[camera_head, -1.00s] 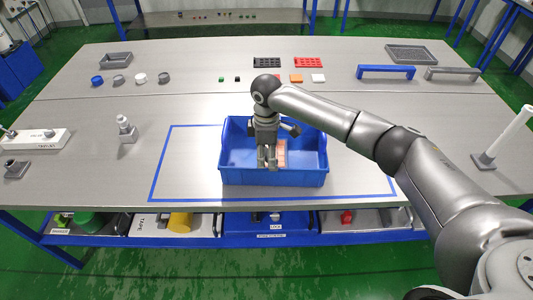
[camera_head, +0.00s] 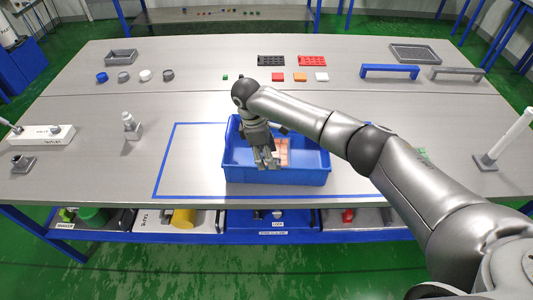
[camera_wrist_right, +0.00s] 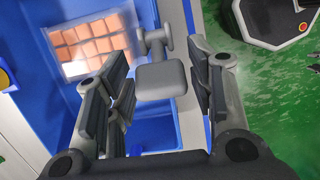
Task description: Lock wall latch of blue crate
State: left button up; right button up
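The blue crate (camera_head: 297,177) stands on the table inside a blue tape outline. A block of orange-pink squares (camera_head: 282,150) lies inside it; it also shows in the right wrist view (camera_wrist_right: 88,45). My right gripper (camera_head: 267,162) is tilted and points down over the crate near its front wall. In the right wrist view its fingers (camera_wrist_right: 163,95) are apart. A grey part with a flat pad (camera_wrist_right: 165,80) and a rounded stem shows between them, apparently the wall latch. I cannot tell whether the fingers touch it or whether it is locked. My left gripper is out of view.
A blue handle (camera_head: 390,71) and a white post (camera_head: 510,135) are to the right. Small coloured blocks and caps line the back. Bins sit on a shelf under the front edge.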

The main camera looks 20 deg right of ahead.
jog(key=shift+o, duration=0.2)
jog(key=v, duration=1.2)
jog(key=shift+f, duration=0.15)
